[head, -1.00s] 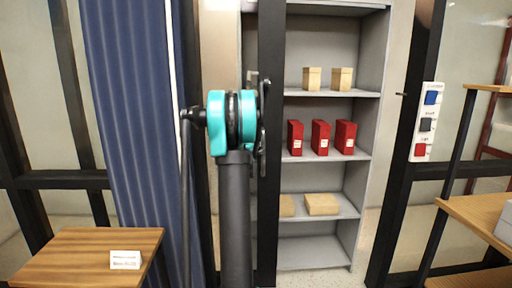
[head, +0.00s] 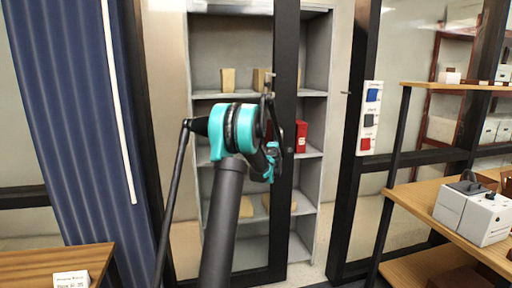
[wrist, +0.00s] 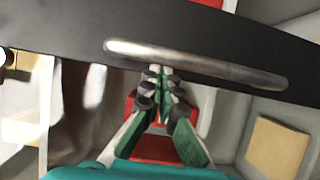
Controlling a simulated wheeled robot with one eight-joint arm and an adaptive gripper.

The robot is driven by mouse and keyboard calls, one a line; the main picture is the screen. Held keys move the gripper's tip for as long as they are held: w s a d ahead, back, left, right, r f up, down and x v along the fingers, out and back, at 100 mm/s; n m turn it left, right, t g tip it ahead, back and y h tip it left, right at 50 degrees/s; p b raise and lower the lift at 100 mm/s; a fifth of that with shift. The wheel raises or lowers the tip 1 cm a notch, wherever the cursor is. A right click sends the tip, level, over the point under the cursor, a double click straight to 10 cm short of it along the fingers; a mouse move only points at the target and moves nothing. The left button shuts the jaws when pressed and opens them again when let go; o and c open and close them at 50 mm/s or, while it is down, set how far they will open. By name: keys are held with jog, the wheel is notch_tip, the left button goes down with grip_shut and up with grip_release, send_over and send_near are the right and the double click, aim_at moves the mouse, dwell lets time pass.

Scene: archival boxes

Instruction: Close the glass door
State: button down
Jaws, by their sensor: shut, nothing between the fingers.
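The glass door has a black frame; its free-edge stile (head: 286,120) stands in front of the grey shelf unit in the head view. A gap remains between this stile and the black right doorpost (head: 356,160). In the wrist view the dark stile (wrist: 60,45) crosses the top with a silver bar handle (wrist: 215,66) on it. My gripper (wrist: 160,72) is shut and empty, its fingertips at the handle's lower edge. I cannot tell whether they touch. In the head view my teal-jointed arm hides part of the door, and the gripper is partly hidden behind it.
Behind the door, the grey shelf unit (head: 310,185) holds red boxes (head: 301,135) and tan boxes (head: 228,80). A wooden table (head: 40,262) and blue curtain (head: 75,120) are at left.

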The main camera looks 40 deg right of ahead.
jog(key=s+d, duration=0.8)
jog(key=d, duration=0.6)
jog(key=s+d, duration=0.9)
jog(key=d, duration=0.5)
jog(key=shift+s+d, duration=0.25)
jog(key=shift+d, duration=0.05)
jog(key=shift+s, duration=0.1)
